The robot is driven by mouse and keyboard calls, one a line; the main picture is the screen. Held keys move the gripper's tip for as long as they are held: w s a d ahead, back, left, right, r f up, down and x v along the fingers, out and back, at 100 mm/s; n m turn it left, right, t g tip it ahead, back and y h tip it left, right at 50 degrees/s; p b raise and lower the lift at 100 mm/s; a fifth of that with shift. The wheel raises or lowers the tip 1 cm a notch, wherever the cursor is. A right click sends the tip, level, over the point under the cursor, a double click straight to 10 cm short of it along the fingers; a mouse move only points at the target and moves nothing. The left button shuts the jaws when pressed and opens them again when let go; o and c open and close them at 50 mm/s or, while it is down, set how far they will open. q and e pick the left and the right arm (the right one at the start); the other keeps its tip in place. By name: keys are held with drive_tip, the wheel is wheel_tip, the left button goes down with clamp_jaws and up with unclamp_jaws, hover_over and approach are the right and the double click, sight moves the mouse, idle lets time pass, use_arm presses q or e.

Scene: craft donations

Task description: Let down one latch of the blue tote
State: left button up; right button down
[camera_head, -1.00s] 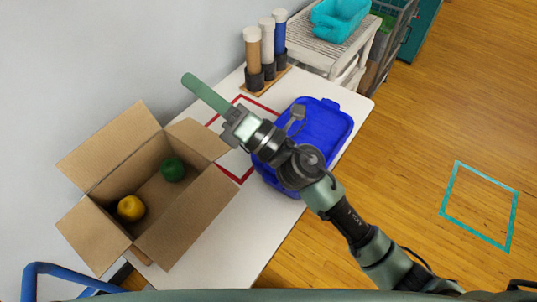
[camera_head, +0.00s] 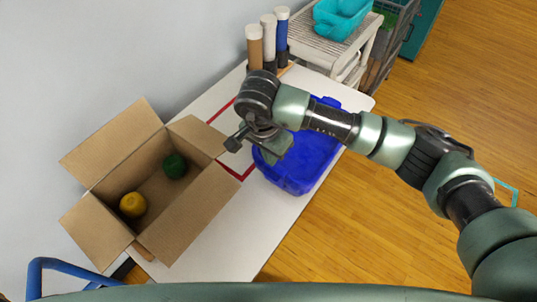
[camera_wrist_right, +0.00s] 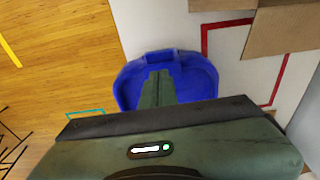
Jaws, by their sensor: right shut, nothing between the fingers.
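The blue tote (camera_head: 308,165) stands on the white table, partly hidden behind my right arm in the head view. In the right wrist view the tote (camera_wrist_right: 198,78) is below my gripper, with a raised blue tab, perhaps a latch (camera_wrist_right: 160,57), at its far edge. I cannot tell whether that latch is up or down. My right gripper (camera_head: 275,155) points down over the tote's left part. Its fingers (camera_wrist_right: 157,86) are together with nothing between them, and the tab shows just beyond their tips. Contact cannot be told. My left gripper is not in view.
An open cardboard box (camera_head: 200,207) with a yellow and a green item stands left of the tote. A red outline (camera_head: 219,112) marks the table. Upright tubes (camera_head: 254,45) stand at the back, beside a stand with a turquoise basket (camera_head: 340,18). The table front is clear.

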sight(270, 177)
drive_tip(key=shift+f+b, duration=1.35)
drive_tip(key=shift+f, duration=2.2)
drive_tip(key=shift+f, duration=0.1)
drive_tip(key=shift+s+a+f+b, duration=0.1)
drive_tip(key=shift+s+b, duration=0.05)
drive_tip(key=shift+b, duration=0.15)
drive_tip(key=shift+s+a+f+b, duration=0.25)
drive_tip(key=shift+s+b, duration=0.1)
drive_tip(key=shift+s, duration=0.05)
drive_tip(key=shift+s+f, duration=0.1)
drive_tip(key=shift+f, duration=0.1)
drive_tip(key=shift+s+a+f+b, duration=0.2)
drive_tip(key=shift+f+b, duration=0.3)
drive_tip(key=shift+b, duration=0.2)
